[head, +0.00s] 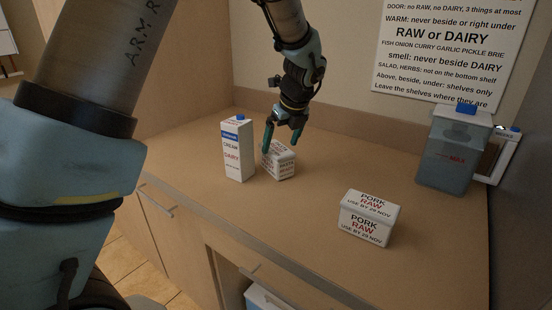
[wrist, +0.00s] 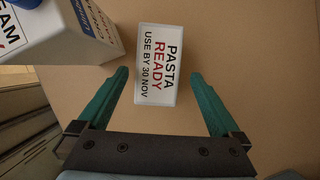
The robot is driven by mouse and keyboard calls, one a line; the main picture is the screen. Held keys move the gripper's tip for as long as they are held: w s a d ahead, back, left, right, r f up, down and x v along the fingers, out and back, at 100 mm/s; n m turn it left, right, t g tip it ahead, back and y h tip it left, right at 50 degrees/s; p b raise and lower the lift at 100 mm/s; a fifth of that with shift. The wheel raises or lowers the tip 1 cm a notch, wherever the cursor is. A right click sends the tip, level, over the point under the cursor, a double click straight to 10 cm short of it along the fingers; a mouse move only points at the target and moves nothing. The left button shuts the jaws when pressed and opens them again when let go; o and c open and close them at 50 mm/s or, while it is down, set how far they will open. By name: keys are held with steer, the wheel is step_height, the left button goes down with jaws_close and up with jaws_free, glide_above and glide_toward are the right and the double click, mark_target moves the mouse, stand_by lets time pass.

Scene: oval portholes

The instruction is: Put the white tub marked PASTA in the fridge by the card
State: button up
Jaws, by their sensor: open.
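The white tub marked PASTA (head: 280,161) stands on the counter, right beside the cream carton. In the wrist view its top (wrist: 157,64) reads PASTA, READY, USE BY 30 NOV. My gripper (head: 283,142) is above the tub, pointing down, with its green fingers apart. In the wrist view the fingers of my gripper (wrist: 157,90) lie to either side of the tub's near end, with gaps on both sides. The card (head: 450,50) hangs on the wall at the back right, its edges partly cut off. The fridge is not clearly in view.
A white carton marked CREAM DAIRY (head: 238,150) stands just left of the tub; it also shows in the wrist view (wrist: 75,30). A white tub marked PORK RAW (head: 369,217) sits front right. A blue-lidded jug (head: 452,150) stands at the back right. The counter (head: 330,150) between them is clear.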

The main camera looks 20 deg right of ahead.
mark_target(278, 149)
steer(key=p+x, duration=0.2)
steer(key=x, duration=0.2)
steer(key=shift+a, duration=0.15)
steer(key=shift+w+f, duration=0.25)
steer(key=shift+f, duration=0.3)
steer(key=shift+f, duration=0.25)
steer(key=shift+c, duration=0.2)
jaws_close()
stand_by(0.5)
